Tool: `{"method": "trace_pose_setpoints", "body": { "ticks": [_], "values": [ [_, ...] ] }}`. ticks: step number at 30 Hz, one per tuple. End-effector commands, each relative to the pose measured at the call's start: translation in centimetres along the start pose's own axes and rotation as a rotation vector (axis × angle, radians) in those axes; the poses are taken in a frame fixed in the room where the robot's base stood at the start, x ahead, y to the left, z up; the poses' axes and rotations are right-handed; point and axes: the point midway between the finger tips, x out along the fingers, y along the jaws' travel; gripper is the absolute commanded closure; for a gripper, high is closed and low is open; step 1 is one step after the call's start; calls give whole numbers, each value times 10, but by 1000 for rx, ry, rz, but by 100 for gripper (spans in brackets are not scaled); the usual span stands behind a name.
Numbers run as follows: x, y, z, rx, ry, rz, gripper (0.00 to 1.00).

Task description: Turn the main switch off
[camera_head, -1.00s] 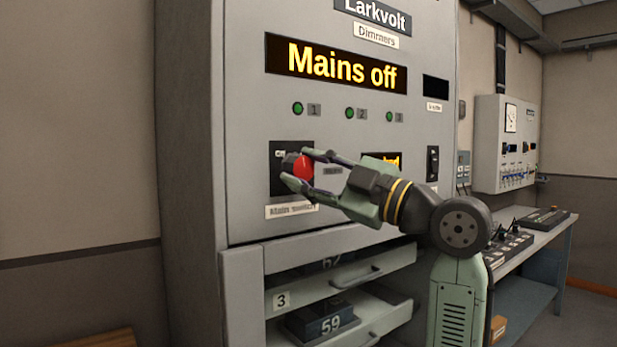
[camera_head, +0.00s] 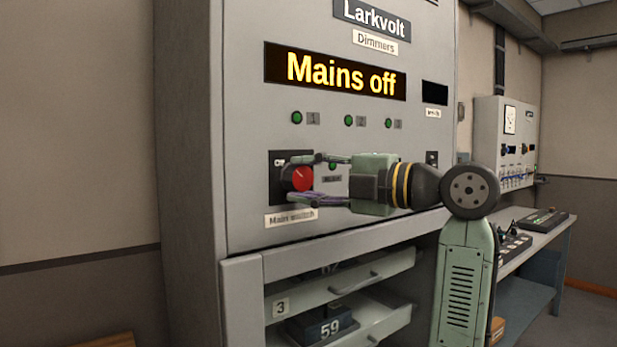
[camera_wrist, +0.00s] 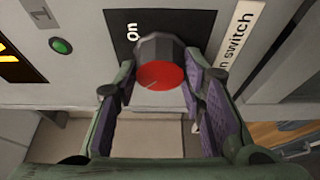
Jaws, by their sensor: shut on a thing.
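The main switch is a rotary knob (camera_head: 302,179) with a red face and dark body on a black plate (camera_head: 277,160). A label reading "Main switch" (camera_head: 291,218) sits below the plate. The display (camera_head: 336,73) above reads "Mains off". My gripper (camera_head: 303,181) reaches in from the right, shut on the knob, with one finger above it and one below. In the wrist view, the knob (camera_wrist: 160,72) sits between the purple finger pads, and "On" shows on the plate. The knob's pointer is too small to read.
Green lamps (camera_head: 348,120) run in a row above the switch. Below, open drawers (camera_head: 345,277) with numbered modules jut from the cabinet. On the right are a bench (camera_head: 545,238) with control desks and a wall panel (camera_head: 489,140).

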Motion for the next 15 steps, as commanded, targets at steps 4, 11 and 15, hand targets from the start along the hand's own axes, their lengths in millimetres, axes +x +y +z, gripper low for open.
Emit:
{"method": "trace_pose_setpoints", "body": {
  "ticks": [4,11,15],
  "values": [
    [0,1,0,-12,-2,-3,91],
    [0,1,0,-13,-2,-4,91],
    [0,1,0,-13,-2,-3,61]
  ]
}}
